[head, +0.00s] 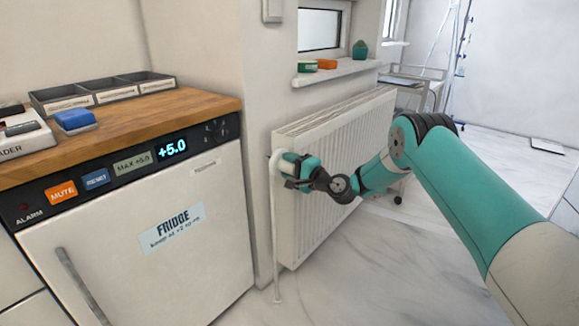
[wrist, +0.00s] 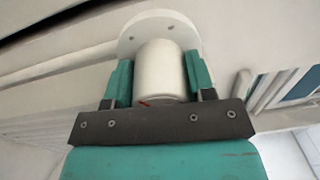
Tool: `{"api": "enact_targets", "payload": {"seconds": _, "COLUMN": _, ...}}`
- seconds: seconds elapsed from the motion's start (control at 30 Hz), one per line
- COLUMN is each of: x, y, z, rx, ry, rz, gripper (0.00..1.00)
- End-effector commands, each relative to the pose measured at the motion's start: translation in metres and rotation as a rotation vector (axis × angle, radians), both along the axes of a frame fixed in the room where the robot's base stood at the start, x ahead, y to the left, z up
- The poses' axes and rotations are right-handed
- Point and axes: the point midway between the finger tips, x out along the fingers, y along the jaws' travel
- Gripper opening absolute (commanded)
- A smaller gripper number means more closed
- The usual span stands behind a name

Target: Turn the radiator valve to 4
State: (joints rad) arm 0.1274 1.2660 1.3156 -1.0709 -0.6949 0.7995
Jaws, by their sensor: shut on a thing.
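The radiator valve (wrist: 160,72) is a white cylindrical knob in front of a round white plate (wrist: 158,22) in the wrist view. My gripper (wrist: 159,80) has one teal finger on each side of the knob and is shut on it. A small red mark shows at the knob's lower edge; no number can be read. In the head view my gripper (head: 287,169) is at the near upper end of the white radiator (head: 335,150), and it hides most of the valve.
A fridge (head: 140,235) with a wooden top (head: 170,105) stands close to the left of the radiator. A windowsill (head: 340,72) with small objects is above the radiator. A trolley (head: 418,85) stands beyond it. The marble floor (head: 400,265) in front is clear.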

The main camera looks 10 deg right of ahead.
Motion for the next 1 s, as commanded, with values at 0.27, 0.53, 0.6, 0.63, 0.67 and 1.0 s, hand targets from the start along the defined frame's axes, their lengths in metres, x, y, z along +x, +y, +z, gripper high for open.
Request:
{"api": "enact_targets", "payload": {"seconds": 0.27, "x": 0.000, "y": -0.002, "z": 0.000, "rx": 0.000, "ry": -0.001, "rz": -0.004, "gripper": 0.52}}
{"api": "enact_targets", "payload": {"seconds": 0.53, "x": 0.000, "y": -0.001, "z": 0.000, "rx": -0.001, "ry": 0.000, "rz": -0.002, "gripper": 0.75}}
{"api": "enact_targets", "payload": {"seconds": 0.6, "x": 0.000, "y": -0.001, "z": 0.000, "rx": -0.001, "ry": 0.000, "rz": -0.002, "gripper": 0.75}}
{"api": "enact_targets", "payload": {"seconds": 0.63, "x": 0.000, "y": -0.001, "z": 0.000, "rx": -0.001, "ry": 0.000, "rz": -0.002, "gripper": 0.75}}
{"api": "enact_targets", "payload": {"seconds": 0.67, "x": -0.001, "y": -0.001, "z": 0.000, "rx": -0.001, "ry": 0.000, "rz": -0.002, "gripper": 0.75}}
{"api": "enact_targets", "payload": {"seconds": 1.0, "x": -0.045, "y": -0.034, "z": -0.002, "rx": 0.001, "ry": 0.006, "rz": -0.006, "gripper": 0.75}}
